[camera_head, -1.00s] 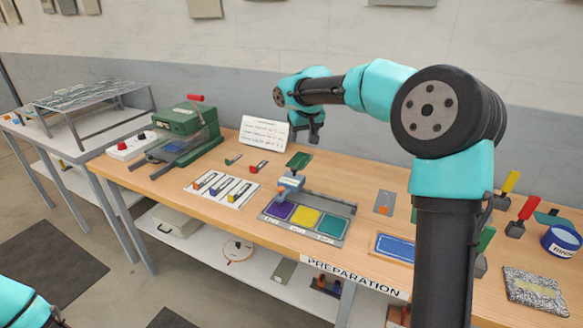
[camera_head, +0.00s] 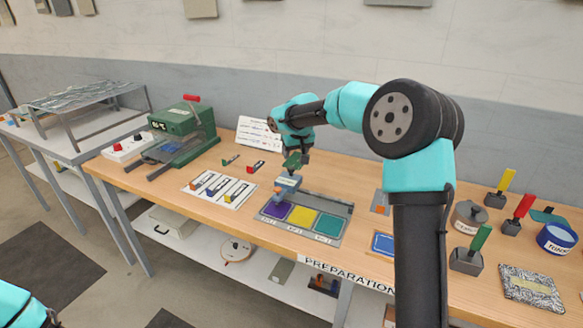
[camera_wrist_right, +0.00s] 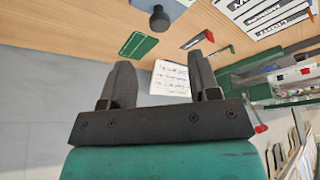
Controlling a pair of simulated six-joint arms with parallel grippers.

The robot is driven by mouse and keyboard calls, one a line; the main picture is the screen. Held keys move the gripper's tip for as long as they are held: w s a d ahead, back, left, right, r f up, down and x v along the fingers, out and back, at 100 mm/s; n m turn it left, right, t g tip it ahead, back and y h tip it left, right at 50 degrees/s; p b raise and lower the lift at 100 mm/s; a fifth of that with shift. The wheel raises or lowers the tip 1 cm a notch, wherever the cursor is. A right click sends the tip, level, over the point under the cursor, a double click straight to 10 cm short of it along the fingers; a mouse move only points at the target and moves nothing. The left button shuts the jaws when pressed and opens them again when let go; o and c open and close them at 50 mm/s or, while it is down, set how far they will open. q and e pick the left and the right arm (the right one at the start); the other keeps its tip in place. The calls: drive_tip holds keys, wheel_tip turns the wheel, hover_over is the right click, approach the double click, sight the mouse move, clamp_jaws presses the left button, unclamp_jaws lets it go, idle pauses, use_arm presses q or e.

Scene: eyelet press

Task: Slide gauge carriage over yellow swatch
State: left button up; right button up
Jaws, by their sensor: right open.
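The gauge carriage (camera_head: 287,184), a blue-grey block, sits at the left end of the grey gauge tray (camera_head: 343,206), behind the purple swatch (camera_head: 277,210). The yellow swatch (camera_head: 303,217) is in the middle and a teal swatch (camera_head: 327,225) is at the right. My right gripper (camera_head: 294,155) is above and behind the carriage. In the right wrist view my right gripper (camera_wrist_right: 161,62) is open with nothing between its fingers. A dark round knob (camera_wrist_right: 159,19) and part of a blue-grey block show at the top there, apart from the fingers. My left gripper is not visible.
A green card (camera_wrist_right: 138,45) lies on the table behind the carriage. A white strip board (camera_head: 219,190) and a green press (camera_head: 181,128) stand to the left. A blue-framed pad (camera_head: 382,243), pots and colored-handled tools are to the right. A printed sign (camera_head: 258,132) stands behind.

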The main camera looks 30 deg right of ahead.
sight(291, 168)
drive_tip(key=x, duration=0.9)
clamp_jaws()
idle(0.4)
